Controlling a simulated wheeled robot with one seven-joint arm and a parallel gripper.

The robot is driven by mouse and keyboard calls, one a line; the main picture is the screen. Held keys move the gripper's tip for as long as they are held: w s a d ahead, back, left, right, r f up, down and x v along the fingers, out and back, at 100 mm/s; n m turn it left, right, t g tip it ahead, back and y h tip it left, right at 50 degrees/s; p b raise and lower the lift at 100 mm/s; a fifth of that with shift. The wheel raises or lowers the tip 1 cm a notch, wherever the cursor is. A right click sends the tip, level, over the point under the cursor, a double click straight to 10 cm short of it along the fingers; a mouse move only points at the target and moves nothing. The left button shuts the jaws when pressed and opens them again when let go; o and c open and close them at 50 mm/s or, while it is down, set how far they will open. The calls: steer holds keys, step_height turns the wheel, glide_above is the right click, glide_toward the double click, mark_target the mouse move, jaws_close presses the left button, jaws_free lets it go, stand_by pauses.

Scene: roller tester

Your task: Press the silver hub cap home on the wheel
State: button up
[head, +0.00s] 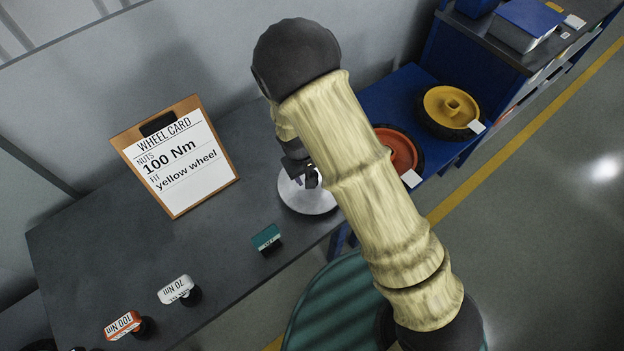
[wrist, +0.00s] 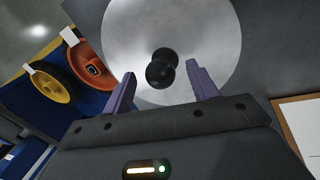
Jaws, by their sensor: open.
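The silver hub cap (head: 308,202) lies flat on the dark grey bench, near its right end. In the wrist view the silver disc (wrist: 205,30) fills the top, with a round black knob (wrist: 160,72) at its middle. My gripper (wrist: 160,76) is open, its purple fingers on either side of the knob, with gaps visible. In the head view my gripper (head: 304,176) is over the disc and partly hides it. A yellow wheel (head: 451,106) with a dark tyre lies on a blue surface. A red-orange wheel (head: 398,152) beside it is partly hidden by my arm.
A clipboard (head: 178,157) reads "WHEEL CARD, NUTS 100 Nm, FIT yellow wheel". Teal (head: 266,237), white (head: 176,289) and orange (head: 122,325) labelled tools stand along the bench (head: 95,235). A blue box (head: 525,24) sits on a shelf at upper right.

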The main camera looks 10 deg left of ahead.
stand_by(0.4)
jaws_close()
steer(key=shift+r, duration=0.1)
step_height(320, 180, up, 10)
steer(key=b, duration=0.2)
stand_by(0.5)
